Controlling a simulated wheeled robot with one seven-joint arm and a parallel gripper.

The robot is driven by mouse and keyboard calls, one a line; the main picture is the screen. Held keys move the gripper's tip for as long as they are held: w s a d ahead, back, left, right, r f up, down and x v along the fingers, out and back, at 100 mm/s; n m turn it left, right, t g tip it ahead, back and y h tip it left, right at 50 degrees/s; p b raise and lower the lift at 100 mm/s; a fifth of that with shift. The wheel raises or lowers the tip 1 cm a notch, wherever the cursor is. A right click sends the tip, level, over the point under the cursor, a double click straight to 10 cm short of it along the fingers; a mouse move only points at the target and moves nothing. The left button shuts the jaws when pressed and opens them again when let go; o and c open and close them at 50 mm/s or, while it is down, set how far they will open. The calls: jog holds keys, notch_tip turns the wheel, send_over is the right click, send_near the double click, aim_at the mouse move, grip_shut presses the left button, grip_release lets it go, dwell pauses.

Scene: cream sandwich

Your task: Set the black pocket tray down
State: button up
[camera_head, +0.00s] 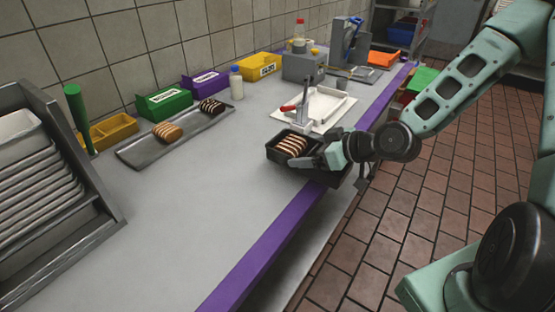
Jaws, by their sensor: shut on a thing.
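The black pocket tray (279,157) is at the counter's purple front edge, right of the picture's middle. A row of brown-and-cream striped sandwiches (292,145) lies in it. My gripper (322,160) comes in from the right and is shut on the tray's right side. The fingers hide part of that side. A dark part shows below the gripper, past the counter edge; I cannot tell whether it belongs to the tray. I cannot tell whether the tray touches the counter.
Behind the tray are a white tray (325,104) and a red-handled tool (302,110). A metal tray (140,152) with biscuits lies at left, near coloured boxes (164,103). A slanted rack (55,215) stands far left. The counter's front middle (200,215) is clear.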

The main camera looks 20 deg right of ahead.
aim_at(276, 139)
jog(key=shift+w+a+b, duration=0.25)
jog(key=shift+a+b, duration=0.05)
jog(key=shift+b, duration=0.1)
jog(key=w+a, duration=0.1)
jog(key=w, duration=0.1)
jog(key=w+a, duration=0.2)
jog(key=w+a+p, duration=0.1)
jog(key=w+a, duration=0.1)
jog(key=w, duration=0.1)
jog(key=shift+f, duration=1.75)
jog(key=shift+f, duration=0.2)
jog(key=o, duration=0.8)
jog(key=shift+r, duration=0.15)
